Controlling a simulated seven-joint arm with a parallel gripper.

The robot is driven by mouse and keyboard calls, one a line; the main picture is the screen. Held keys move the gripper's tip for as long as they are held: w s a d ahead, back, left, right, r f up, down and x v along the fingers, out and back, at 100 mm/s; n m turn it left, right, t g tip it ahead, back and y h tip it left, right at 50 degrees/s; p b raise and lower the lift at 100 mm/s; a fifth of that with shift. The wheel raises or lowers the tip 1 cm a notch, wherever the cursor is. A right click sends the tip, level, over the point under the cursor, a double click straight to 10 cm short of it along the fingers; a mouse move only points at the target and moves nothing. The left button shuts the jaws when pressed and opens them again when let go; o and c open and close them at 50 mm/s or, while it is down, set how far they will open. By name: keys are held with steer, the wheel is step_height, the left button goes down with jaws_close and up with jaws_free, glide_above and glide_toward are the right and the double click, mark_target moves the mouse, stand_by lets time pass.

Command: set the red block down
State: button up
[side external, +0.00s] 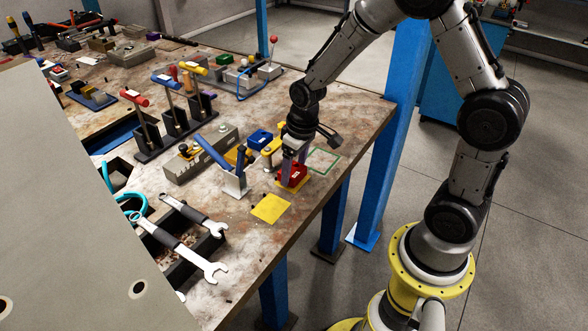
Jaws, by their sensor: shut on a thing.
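My gripper (294,166) points down over the front right part of the workbench. It is shut on the red block (297,176), and its fingers hide part of the block. The block is low over a yellow patch (283,186) that shows along its lower edge. I cannot tell whether the block touches the surface. A separate yellow square (271,208) lies bare on the bench, nearer the camera. A green square outline (323,161) is on the bench to the right of my gripper, and the part that shows is empty.
Left of my gripper are a blue block (260,138), a yellow piece (271,149) and a metal bracket (234,184) with a blue handle. Wrenches (190,250) lie on a dark tray. The bench edge (345,155) runs close on the right.

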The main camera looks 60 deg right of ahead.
mark_target(300, 172)
steer(key=shift+f, duration=0.2)
steer(key=shift+f, duration=0.15)
steer(key=o, duration=1.5)
step_height(300, 172, up, 12)
steer(key=s, duration=0.2)
steer(key=s+a+r+t, duration=0.1)
steer(key=s+r, duration=0.1)
steer(key=s, duration=0.4)
steer(key=s+a+r+t, duration=0.1)
steer(key=s+r, duration=0.2)
steer(key=s, duration=0.2)
steer(key=s+a+r+t, duration=0.1)
steer(key=s+a+r, duration=0.1)
steer(key=s, duration=0.4)
steer(key=shift+s+r+t, duration=0.3)
steer(key=shift+s+t, duration=0.05)
steer(key=shift+t, duration=0.05)
